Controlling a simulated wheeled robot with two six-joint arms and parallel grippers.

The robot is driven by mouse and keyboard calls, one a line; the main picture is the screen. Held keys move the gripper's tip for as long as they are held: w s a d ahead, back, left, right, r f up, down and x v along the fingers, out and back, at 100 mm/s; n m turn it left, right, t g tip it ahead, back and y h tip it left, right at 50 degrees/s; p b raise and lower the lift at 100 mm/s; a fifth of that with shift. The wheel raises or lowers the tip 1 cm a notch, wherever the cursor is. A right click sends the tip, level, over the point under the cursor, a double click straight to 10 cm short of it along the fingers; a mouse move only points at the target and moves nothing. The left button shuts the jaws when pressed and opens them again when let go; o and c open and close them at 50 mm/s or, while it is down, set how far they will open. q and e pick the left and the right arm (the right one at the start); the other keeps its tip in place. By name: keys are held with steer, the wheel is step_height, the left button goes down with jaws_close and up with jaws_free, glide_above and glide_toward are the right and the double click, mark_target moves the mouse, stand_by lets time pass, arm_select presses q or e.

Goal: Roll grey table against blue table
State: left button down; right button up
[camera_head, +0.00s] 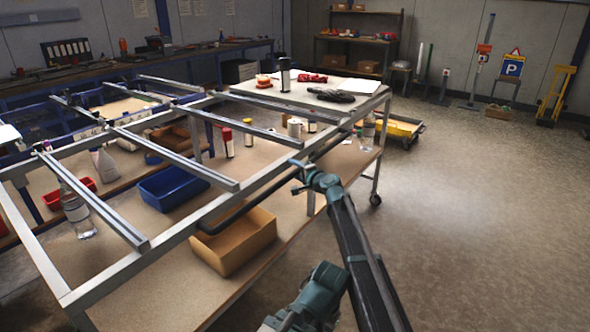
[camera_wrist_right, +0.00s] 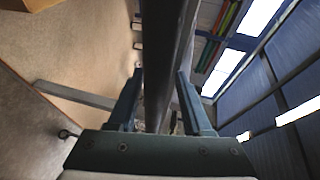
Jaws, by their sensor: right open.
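The grey table (camera_head: 165,243) has an open metal frame with cross rails, a wooden lower shelf and a caster at its far right corner. A black handle bar (camera_head: 243,208) runs along its near side. The blue table (camera_head: 28,205) has blue legs and shows behind the grey frame at the left; any gap between them is hard to judge. My right gripper (camera_head: 298,170) is at the handle bar. In the right wrist view its open fingers (camera_wrist_right: 158,105) stand on either side of the dark bar (camera_wrist_right: 165,50). My left gripper is not in view.
The floor (camera_head: 480,220) at the right is clear.

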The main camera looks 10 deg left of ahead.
steer(key=shift+w+d, duration=0.1)
steer(key=shift+w, duration=0.15)
stand_by(0.3)
steer(key=p+v, duration=0.2)
steer(key=v, duration=1.2)
